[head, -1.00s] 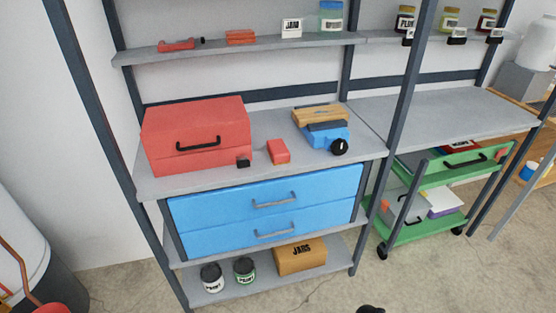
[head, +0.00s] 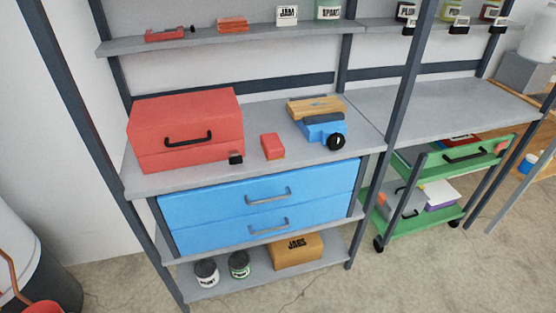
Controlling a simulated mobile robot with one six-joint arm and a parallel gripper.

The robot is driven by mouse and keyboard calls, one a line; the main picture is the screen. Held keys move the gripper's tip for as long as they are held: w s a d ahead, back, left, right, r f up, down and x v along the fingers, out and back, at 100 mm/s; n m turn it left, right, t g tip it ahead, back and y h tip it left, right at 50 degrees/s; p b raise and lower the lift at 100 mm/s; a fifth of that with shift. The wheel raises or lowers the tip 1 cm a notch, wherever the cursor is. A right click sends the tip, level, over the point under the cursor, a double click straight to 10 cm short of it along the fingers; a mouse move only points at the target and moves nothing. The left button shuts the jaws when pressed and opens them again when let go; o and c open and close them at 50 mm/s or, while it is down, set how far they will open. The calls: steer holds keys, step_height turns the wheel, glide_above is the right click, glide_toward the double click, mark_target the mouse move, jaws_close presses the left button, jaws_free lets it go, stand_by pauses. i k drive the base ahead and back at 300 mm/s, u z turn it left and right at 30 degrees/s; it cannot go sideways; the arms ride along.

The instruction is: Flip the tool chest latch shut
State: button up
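The red tool chest (head: 185,122) stands on the grey workbench shelf at the left. Its lid looks down, and a black handle (head: 188,138) is on its front. A small black piece (head: 236,158) sits low at the chest's front right corner. It may be the latch, but it is too small to tell whether it is open or shut. My gripper is not in view.
Right of the chest are a small red block (head: 272,146) and a blue tool with a wooden top (head: 318,122). Blue drawers (head: 262,205) are below. Jars and a box (head: 297,250) fill the bottom shelf. A green cart (head: 420,233) stands at the right. Floor in front is clear.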

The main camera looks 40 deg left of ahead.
mark_target(235, 158)
steer(key=z, duration=0.35)
steer(key=k, duration=0.55)
steer(key=u, duration=1.2)
steer(key=i, duration=0.4)
steer(key=u, duration=0.3)
